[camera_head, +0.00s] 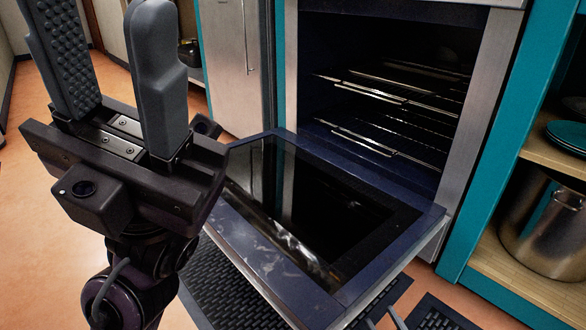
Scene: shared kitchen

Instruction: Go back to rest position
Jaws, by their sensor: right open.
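My right gripper (98,30) is large and close to the camera at the left of the head view. Its two grey fingers point up and stand wide apart, with nothing between them. The tip of the left-hand finger is cut by the top edge. My left gripper does not show.
The oven (390,90) is open, with wire racks inside. Its door (375,185) is folded down, just right of my gripper in the picture. A teal shelf unit at the right holds a metal pot (540,225) and plates (568,134). A dark mat (225,285) lies below the door.

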